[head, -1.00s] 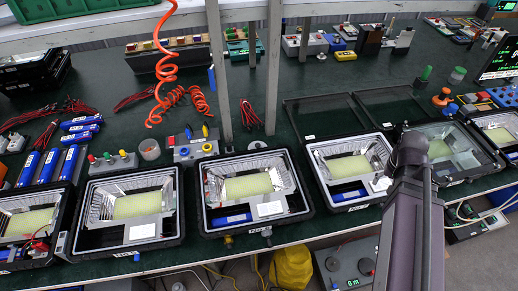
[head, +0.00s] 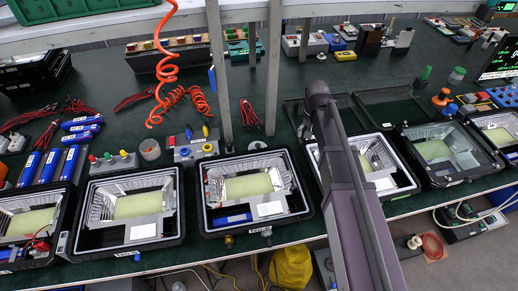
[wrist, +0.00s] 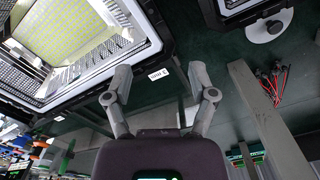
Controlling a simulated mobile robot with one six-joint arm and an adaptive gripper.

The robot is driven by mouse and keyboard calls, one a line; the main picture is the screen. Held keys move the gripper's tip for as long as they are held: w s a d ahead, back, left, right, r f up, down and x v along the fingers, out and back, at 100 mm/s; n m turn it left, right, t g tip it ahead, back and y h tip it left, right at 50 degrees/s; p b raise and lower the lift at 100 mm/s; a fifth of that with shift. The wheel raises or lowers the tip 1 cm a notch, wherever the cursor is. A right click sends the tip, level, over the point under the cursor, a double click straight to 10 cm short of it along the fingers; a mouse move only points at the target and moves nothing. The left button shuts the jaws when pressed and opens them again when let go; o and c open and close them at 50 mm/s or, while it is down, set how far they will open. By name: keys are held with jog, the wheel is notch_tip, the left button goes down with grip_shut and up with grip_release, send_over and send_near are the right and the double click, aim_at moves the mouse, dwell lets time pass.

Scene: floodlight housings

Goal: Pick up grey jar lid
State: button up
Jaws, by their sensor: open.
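A small round grey lid with a dark knob (wrist: 268,24) lies on the dark green bench top, at the upper right of the wrist view. In the head view this grey lid (head: 257,146) sits just behind the middle floodlight housing, below the red wires. My gripper (wrist: 160,75) is open and empty in the wrist view, its two fingers apart over the bench between two housings. The lid is to the right of and beyond the fingers, not between them. In the head view my arm hides most of the gripper.
The middle housing (head: 207,200) and the one to its right (head: 400,180) flank the gap. A grey upright post (wrist: 262,105) stands close by, near red wires (wrist: 273,82). An orange coiled hose (head: 160,75) hangs to the left.

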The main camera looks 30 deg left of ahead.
jog(key=n, duration=0.1)
send_over(258, 145)
jog(key=shift+a+r, duration=0.15)
jog(key=shift+a, duration=0.05)
notch_tip(258, 145, down, 9)
jog(key=b, duration=0.8)
jog(key=shift+r, duration=0.15)
jog(key=shift+b, duration=0.3)
dwell(0.3)
jog(key=shift+w+d+f+b, duration=0.1)
jog(key=shift+d+f+b, duration=0.05)
jog(key=shift+f+b, duration=2.4)
grip_shut()
